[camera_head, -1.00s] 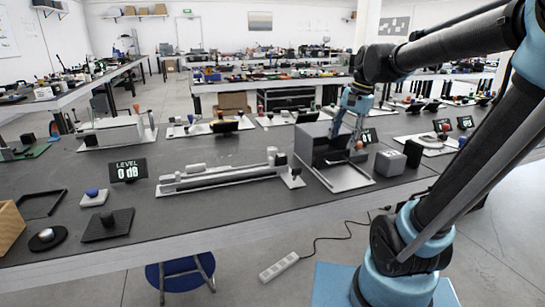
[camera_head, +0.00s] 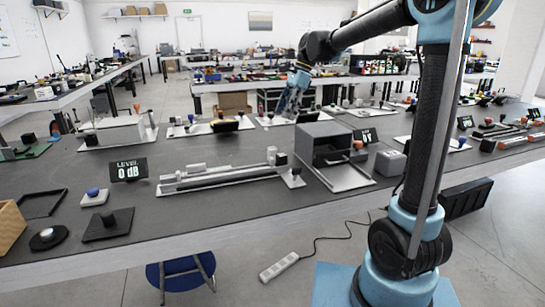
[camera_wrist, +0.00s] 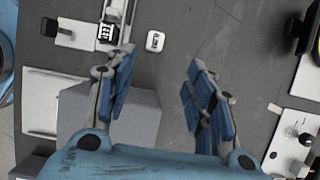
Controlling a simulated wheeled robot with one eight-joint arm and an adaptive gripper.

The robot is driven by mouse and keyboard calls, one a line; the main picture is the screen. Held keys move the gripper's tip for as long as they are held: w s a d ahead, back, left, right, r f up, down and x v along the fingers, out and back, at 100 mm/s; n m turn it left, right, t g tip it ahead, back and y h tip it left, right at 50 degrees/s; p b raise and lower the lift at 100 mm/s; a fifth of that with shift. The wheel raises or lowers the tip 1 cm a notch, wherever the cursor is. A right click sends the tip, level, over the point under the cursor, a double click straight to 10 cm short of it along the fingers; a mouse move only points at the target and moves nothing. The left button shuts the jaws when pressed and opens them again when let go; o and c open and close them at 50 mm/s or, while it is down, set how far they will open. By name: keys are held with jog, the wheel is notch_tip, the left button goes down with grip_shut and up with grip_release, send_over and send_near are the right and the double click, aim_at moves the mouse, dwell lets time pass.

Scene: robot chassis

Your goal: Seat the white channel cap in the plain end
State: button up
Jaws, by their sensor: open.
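The long grey channel (camera_head: 225,179) lies on a pale base plate on the near bench. Its right end has a dark block (camera_head: 281,159); this end also shows in the wrist view (camera_wrist: 107,32). A small white block with dark marking, possibly the white channel cap (camera_wrist: 155,41), lies beside that end, apart from it. A white piece (camera_head: 272,154) stands there in the head view. I cannot tell which end is plain. My gripper (camera_wrist: 160,60) is open and empty, its fingers either side of the white block's line of view. In the head view my gripper (camera_head: 290,105) hangs beyond the channel.
A grey open-fronted box (camera_head: 325,140) stands right of the channel and shows under my left finger in the wrist view (camera_wrist: 140,115). A level display (camera_head: 128,170) stands left. A knob on a plate (camera_head: 295,175) is close to the channel's right end. Bare bench lies behind the channel.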

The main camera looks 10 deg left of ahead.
send_over(273, 148)
jog(key=w+d, duration=0.1)
jog(key=w, duration=0.1)
notch_tip(273, 148, down, 9)
jog(key=shift+d+f, duration=0.1)
jog(key=shift+s+d+x, duration=0.1)
jog(key=shift+d+x, duration=0.05)
jog(key=shift+x, duration=1.35)
jog(key=shift+s+d+x, duration=0.15)
jog(key=shift+x, duration=1.35)
jog(key=c, duration=1.1)
